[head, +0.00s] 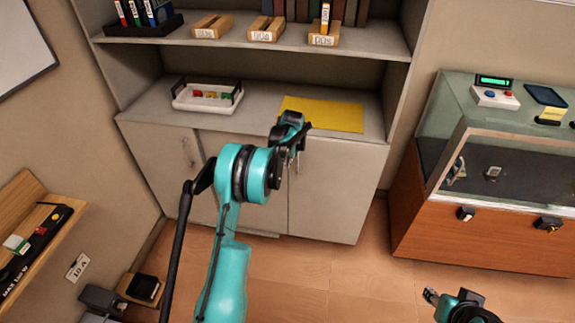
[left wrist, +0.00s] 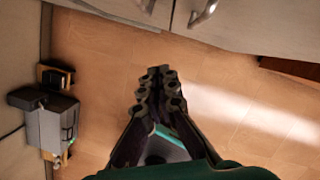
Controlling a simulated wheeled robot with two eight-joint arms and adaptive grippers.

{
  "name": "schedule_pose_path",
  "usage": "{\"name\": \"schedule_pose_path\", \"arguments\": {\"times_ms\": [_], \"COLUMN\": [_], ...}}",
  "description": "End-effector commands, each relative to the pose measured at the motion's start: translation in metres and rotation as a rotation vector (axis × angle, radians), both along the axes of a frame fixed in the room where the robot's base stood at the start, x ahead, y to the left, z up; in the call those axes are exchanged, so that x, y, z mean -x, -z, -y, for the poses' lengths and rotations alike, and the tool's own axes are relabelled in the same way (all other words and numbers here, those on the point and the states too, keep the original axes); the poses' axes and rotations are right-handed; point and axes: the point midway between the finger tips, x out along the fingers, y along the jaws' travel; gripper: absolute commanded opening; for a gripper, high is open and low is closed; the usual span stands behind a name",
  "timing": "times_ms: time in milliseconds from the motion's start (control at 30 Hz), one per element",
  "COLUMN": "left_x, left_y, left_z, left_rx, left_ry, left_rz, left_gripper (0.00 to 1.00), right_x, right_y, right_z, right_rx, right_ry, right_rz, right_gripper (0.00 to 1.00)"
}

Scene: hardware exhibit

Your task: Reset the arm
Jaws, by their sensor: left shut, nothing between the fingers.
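My left arm reaches up the middle of the head view. Its gripper (head: 291,155) hangs in front of the cabinet's doors, just below the counter edge by the yellow mat (head: 322,114). In the left wrist view the fingers of this gripper (left wrist: 159,78) are together, with nothing between them and wooden floor below. Part of my right gripper (head: 432,297) shows at the bottom right of the head view, over the floor. It is too small and cut off to tell whether it is open.
The cabinet (head: 330,190) stands close ahead, with a white tray (head: 207,98) on its counter. A glass display case (head: 445,130) is at the right. A wooden wall shelf (head: 32,208) is at the left. Floor is clear between the cabinet and my right gripper.

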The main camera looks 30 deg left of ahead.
Motion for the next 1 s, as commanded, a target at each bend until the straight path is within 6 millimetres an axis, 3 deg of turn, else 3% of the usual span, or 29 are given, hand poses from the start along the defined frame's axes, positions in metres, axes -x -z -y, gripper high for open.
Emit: {"name": "schedule_pose_path", "arguments": {"times_ms": [267,367,467,700,833,1000], "left_x": [0.003,0.008,0.023,0.089,0.134,0.199], "left_y": [-0.009,-0.026,-0.059,-0.144,-0.176,-0.199], "left_z": [0.002,0.010,0.027,0.082,0.109,0.141], "left_rx": [0.002,0.016,0.052,0.206,0.315,0.475], "left_ry": [-0.010,-0.073,-0.210,-0.674,-0.929,-1.261], "left_rz": [0.005,0.030,0.083,0.248,0.325,0.402], "left_gripper": [0.00,0.00,0.00,0.00,0.00,0.00], "right_x": [0.000,0.000,0.000,0.000,0.000,0.000], "right_y": [-0.002,-0.002,-0.002,-0.002,-0.002,-0.002], "right_z": [0.000,0.000,0.000,0.000,0.000,0.000], "right_rx": [0.000,0.000,0.000,0.000,0.000,0.000], "right_ry": [0.000,0.000,0.000,0.000,0.000,0.000], "right_rz": [0.000,0.000,0.000,0.000,0.000,0.000], "right_gripper": [0.40,0.40,0.40,0.40,0.40,0.40]}}
